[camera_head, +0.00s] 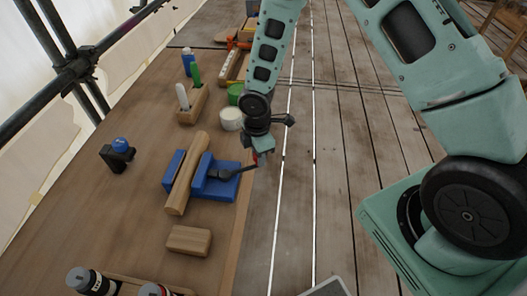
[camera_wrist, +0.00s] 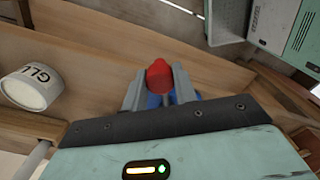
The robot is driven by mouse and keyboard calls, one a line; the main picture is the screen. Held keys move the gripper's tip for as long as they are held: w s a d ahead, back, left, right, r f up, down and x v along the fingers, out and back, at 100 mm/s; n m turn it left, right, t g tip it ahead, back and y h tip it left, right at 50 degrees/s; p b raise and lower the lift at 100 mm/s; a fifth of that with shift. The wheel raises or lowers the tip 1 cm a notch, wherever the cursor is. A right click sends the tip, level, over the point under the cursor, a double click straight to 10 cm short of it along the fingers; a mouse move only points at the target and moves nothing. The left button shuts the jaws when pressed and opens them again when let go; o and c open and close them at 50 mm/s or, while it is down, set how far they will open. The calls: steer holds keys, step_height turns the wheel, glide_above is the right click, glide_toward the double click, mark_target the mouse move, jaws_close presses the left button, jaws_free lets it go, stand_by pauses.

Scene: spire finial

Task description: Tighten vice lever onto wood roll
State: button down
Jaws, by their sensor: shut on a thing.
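A blue vice (camera_head: 222,184) stands on the wooden bench, with a wood roll (camera_head: 187,172) lying between its jaws. The roll points lengthwise away from me. The vice's dark lever (camera_head: 236,172) reaches out to the right, toward the bench edge. My gripper (camera_head: 259,160) is at the outer end of this lever. In the wrist view, my gripper (camera_wrist: 160,90) is shut on the lever's red knob (camera_wrist: 159,75), which sits between its two grey fingers. A bit of the blue vice (camera_wrist: 153,101) shows behind the knob. Whether the roll is firmly clamped cannot be told.
A wooden block (camera_head: 189,240) lies in front of the vice, and a dark tool with a blue knob (camera_head: 119,152) stands to its left. A white glue tub (camera_head: 231,119) and a marker holder (camera_head: 192,105) stand behind. Dark bottles (camera_head: 92,281) are at the front.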

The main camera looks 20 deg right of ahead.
steer(key=s+a+m+b, duration=0.3)
steer(key=s+m+b, duration=0.2)
steer(key=s+m, duration=0.2)
steer(key=shift+s+a+m, duration=0.15)
steer(key=shift+a+m, duration=0.25)
steer(key=shift+m, duration=0.6)
steer(key=c, duration=1.1)
jaws_free()
step_height(320, 180, up, 18)
steer(key=shift+f+b, duration=0.25)
steer(key=shift+b, duration=0.2)
